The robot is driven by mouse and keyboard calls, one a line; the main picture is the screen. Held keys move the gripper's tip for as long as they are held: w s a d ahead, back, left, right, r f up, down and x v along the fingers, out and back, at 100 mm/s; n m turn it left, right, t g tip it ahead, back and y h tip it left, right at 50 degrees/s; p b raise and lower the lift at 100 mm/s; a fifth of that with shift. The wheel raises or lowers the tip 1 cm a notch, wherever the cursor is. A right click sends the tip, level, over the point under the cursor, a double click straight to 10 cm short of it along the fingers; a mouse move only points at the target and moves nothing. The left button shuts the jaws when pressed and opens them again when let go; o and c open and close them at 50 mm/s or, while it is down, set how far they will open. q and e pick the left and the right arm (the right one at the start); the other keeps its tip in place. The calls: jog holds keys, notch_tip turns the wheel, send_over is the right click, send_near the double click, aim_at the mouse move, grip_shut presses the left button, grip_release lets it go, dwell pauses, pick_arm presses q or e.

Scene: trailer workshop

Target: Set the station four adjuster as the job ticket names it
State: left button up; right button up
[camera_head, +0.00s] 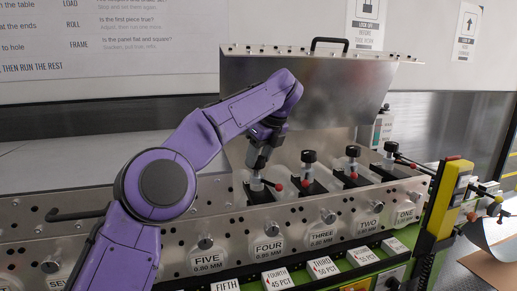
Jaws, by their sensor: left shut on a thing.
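My left gripper (259,162) points down from my purple arm and is shut on the station four adjuster (257,185). Its jaws hide the adjuster's knob; a pale stem and a red ball beside it show below. It stands behind the round FOUR plate (267,247). A row of job cards lies in front, one reading FOURTH, 45 PCT (279,277). The adjuster's exact setting cannot be read. My right gripper is not in view.
Black-knobbed adjusters for three (309,158), two (353,152) and one (390,148) stand close to the right. A raised metal cover (300,95) is behind my gripper. A yellow post (442,205) stands at the right end.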

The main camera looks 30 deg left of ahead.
pick_arm(q)
jog(key=shift+w+a+r+n+g+p, duration=0.1)
jog(key=shift+n+g+p, duration=0.25)
jog(key=shift+n+p, duration=0.55)
jog(key=shift+w+a+r+n+g+p, duration=0.1)
jog(key=shift+n+g+p, duration=0.35)
jog(key=shift+n, duration=0.65)
jog(key=shift+f, duration=0.1)
jog(key=o, duration=0.8)
jog(key=shift+o, duration=1.3)
jog(key=shift+a+f, duration=0.1)
jog(key=shift+f, duration=0.05)
jog(key=p+v, duration=0.7)
jog(key=v, duration=0.3)
jog(key=shift+r+p, duration=0.25)
jog(key=shift+p, duration=0.05)
